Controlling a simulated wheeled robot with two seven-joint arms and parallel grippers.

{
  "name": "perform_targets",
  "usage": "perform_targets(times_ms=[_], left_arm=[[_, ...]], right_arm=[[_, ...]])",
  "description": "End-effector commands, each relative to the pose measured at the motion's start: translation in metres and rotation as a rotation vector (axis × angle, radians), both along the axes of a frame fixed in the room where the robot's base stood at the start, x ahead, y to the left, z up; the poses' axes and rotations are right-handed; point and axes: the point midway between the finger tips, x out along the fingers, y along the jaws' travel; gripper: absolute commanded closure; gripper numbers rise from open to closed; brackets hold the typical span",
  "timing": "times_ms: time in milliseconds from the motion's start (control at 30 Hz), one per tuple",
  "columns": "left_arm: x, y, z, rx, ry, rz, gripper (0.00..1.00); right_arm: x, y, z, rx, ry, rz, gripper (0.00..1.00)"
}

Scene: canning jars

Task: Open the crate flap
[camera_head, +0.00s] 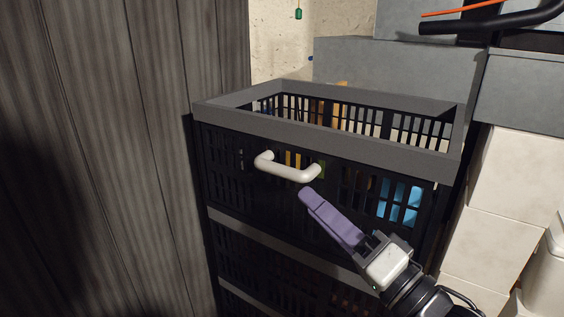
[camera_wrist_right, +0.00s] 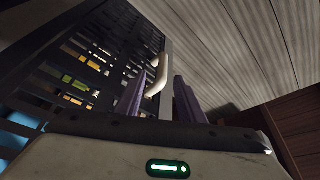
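The black slatted crate (camera_head: 330,122) has a thick grey rim and stands in the middle of the head view. Its front flap (camera_head: 225,158) is upright and looks closed. A white bar handle (camera_head: 285,168) sticks out from the flap. My right gripper (camera_head: 307,194) has purple fingers and points at the handle from just below its right end. In the right wrist view, its two fingers (camera_wrist_right: 160,88) are apart, with the white handle (camera_wrist_right: 154,83) showing between them in the picture. Whether they touch it is unclear. My left gripper is not in view.
A dark wood-grained panel (camera_head: 110,150) stands close on the crate's left. Another crate level (camera_head: 270,255) lies below. Blue and yellow items show through the slats. Grey blocks (camera_head: 390,65) stand behind, and pale blocks (camera_head: 505,190) stand at the right.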

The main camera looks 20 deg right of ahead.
Motion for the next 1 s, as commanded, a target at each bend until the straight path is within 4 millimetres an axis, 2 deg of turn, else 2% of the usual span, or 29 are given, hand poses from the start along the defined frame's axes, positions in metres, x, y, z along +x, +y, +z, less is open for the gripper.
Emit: perform_targets(times_ms=[67,567,800,867,1000], left_arm=[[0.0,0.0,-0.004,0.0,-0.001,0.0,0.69],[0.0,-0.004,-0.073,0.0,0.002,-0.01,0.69],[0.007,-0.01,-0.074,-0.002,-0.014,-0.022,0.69],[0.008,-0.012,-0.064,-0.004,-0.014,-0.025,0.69],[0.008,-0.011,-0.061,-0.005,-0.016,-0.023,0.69]], right_arm=[[0.0,0.001,0.007,0.019,-0.012,0.009,0.64],[0.022,0.009,0.007,0.018,-0.016,0.009,0.64],[0.047,0.017,0.016,0.02,-0.012,0.009,0.64],[0.059,0.021,0.023,0.02,-0.009,0.007,0.64],[0.079,0.027,0.027,0.02,-0.007,0.007,0.64]])
